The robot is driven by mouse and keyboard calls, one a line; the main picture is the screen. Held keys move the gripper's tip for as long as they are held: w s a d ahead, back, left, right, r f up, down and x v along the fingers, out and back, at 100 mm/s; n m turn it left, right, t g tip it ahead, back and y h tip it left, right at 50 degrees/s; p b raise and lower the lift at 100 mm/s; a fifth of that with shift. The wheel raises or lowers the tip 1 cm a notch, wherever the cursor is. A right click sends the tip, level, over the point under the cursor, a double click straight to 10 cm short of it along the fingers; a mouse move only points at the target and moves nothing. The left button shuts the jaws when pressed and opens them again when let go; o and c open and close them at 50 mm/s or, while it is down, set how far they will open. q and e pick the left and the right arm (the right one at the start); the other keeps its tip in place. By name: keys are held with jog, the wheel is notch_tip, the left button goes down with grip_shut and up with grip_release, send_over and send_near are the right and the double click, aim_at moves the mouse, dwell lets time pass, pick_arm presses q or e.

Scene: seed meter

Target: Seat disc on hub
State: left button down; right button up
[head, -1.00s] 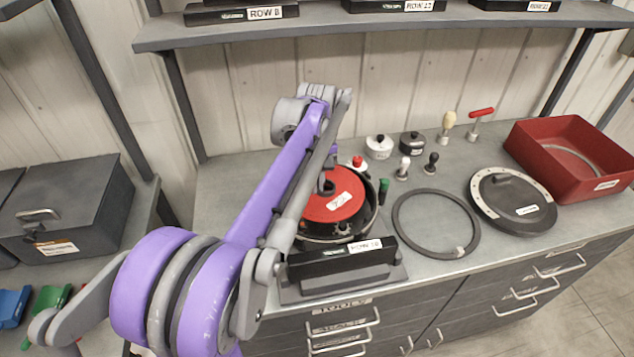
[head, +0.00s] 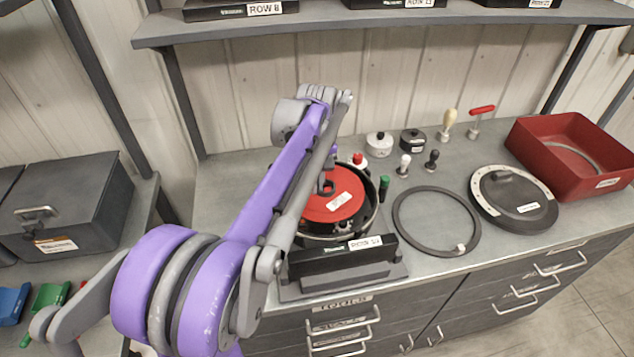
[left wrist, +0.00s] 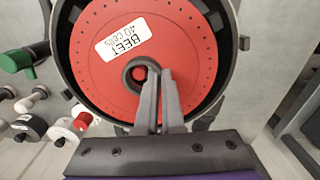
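The red seed disc (head: 325,208) has a white label, reading "BEET 40 cells" in the left wrist view (left wrist: 123,38). It lies over the opening of the round black meter housing (head: 377,194), inside its rim as seen from above; whether it touches the bottom is not clear. My left gripper (left wrist: 160,78) is at the dark collar around the disc's centre hole, its fingers close together and seemingly pinching the collar's wall. Something red shows through the hole; the hub itself is mostly hidden. My right gripper is out of view.
A black ring (head: 400,228) and a round dark cover (head: 520,207) lie right of the housing. A red bin (head: 600,157) stands at the far right. Several knobs and a green-handled part (head: 384,187) stand close by. A black "ROW" block (head: 330,263) is in front.

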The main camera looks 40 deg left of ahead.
pick_arm(q)
jog(key=shift+f+b, duration=0.5)
jog(key=shift+f, duration=0.6)
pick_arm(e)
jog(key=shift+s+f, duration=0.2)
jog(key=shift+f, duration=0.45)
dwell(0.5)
